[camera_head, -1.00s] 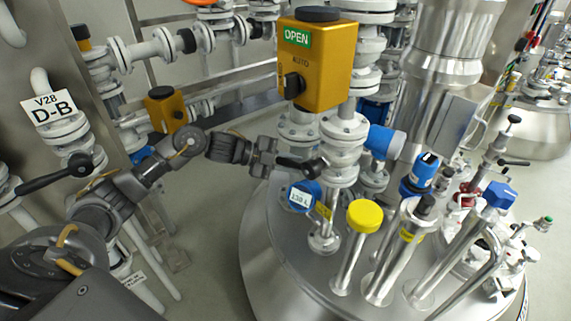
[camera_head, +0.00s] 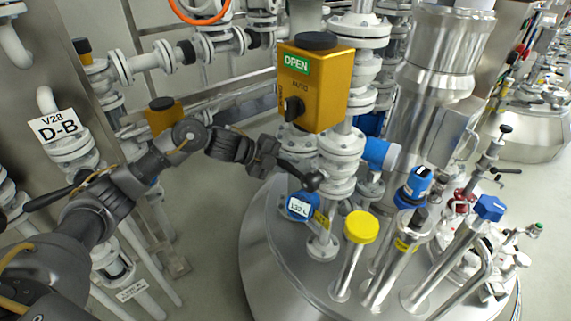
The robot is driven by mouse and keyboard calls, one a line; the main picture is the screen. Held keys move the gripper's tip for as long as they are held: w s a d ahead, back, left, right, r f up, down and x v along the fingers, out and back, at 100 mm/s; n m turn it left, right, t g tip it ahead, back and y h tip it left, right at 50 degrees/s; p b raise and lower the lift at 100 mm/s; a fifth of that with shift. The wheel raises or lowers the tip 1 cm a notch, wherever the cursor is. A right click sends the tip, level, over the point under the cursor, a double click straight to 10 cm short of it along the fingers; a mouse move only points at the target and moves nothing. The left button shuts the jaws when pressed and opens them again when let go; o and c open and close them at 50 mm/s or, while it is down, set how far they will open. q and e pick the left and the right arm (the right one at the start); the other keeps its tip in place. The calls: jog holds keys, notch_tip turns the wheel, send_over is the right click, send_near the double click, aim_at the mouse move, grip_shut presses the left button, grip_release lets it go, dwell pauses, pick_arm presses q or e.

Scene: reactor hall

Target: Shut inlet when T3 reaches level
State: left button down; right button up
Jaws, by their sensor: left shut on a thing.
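My left gripper (camera_head: 274,163) is shut on a black lever (camera_head: 296,172) with a ball knob, on the white flanged valve (camera_head: 342,160) above the steel vessel. Beside the lever, a blue round gauge (camera_head: 299,207) has a small display that seems to read 132 L. The steel vessel (camera_head: 262,255) fills the lower middle; no T3 label is legible on it. Above the valve, a yellow actuator box (camera_head: 318,85) shows a green OPEN sign and a black selector knob by the word AUTO. My right gripper is not in view.
A yellow-capped tube (camera_head: 361,228), blue-topped fittings (camera_head: 490,208) and steel pipes crowd the vessel lid. On the left are a sign V28 D-B (camera_head: 57,123) and white pipes. An orange ring (camera_head: 200,10) is at the top. Floor shows between pipes and vessel.

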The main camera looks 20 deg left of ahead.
pick_arm(q)
jog(key=shift+w+r, duration=0.1)
jog(key=shift+r, duration=0.15)
jog(key=c, duration=1.3)
grip_release()
jog(key=shift+f, duration=0.15)
jog(key=v, duration=1.1)
jog(key=shift+f, duration=0.15)
